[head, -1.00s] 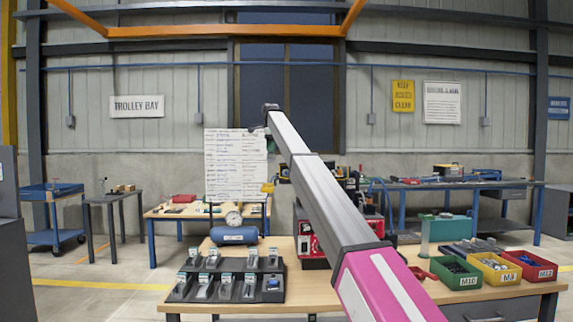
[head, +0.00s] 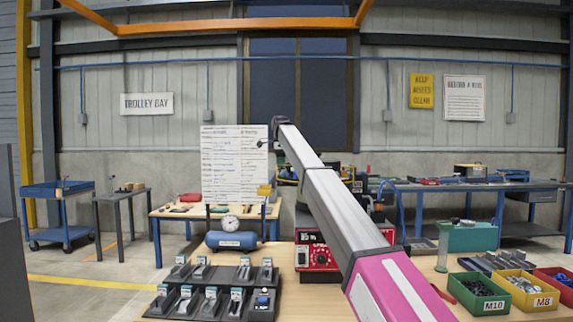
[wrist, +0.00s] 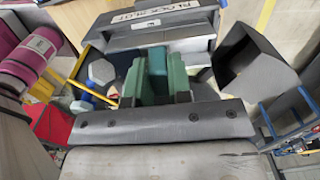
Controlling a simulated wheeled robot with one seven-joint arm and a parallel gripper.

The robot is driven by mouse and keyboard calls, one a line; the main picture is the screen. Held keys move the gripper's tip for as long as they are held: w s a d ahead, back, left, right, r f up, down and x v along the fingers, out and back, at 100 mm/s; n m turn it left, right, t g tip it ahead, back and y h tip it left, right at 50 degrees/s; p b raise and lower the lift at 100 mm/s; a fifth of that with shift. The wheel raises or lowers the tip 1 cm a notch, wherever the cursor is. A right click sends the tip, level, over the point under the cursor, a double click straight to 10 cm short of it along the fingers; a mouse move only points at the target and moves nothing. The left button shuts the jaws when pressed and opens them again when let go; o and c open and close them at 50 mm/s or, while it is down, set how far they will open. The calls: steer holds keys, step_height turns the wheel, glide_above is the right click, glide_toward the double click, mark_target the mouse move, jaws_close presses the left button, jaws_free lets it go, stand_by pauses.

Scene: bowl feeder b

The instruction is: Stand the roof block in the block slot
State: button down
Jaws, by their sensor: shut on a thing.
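In the wrist view, my gripper (wrist: 156,88) is shut on a dark teal block (wrist: 157,68), which sits between two lighter green finger pieces. This is probably the roof block; its full shape is hidden by the fingers. Just beyond its tip stands a grey stepped fixture (wrist: 132,40) with a label that seems to read "BLOCK SLOT" (wrist: 168,13). The block appears apart from the fixture, but the gap is hard to judge. In the head view, my arm stretches away and the gripper is hidden.
In the wrist view, a dark open box (wrist: 250,62) stands right of the fixture; a yellow-edged bin (wrist: 92,70) of parts lies left. In the head view, the near bench holds a black rack (head: 215,292), a red meter (head: 316,256) and green M10 (head: 483,290) and yellow M8 (head: 528,292) bins.

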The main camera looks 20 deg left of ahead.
steer(key=shift+a+f, duration=0.1)
steer(key=c, duration=1.1)
jaws_free()
steer(key=shift+o, duration=0.2)
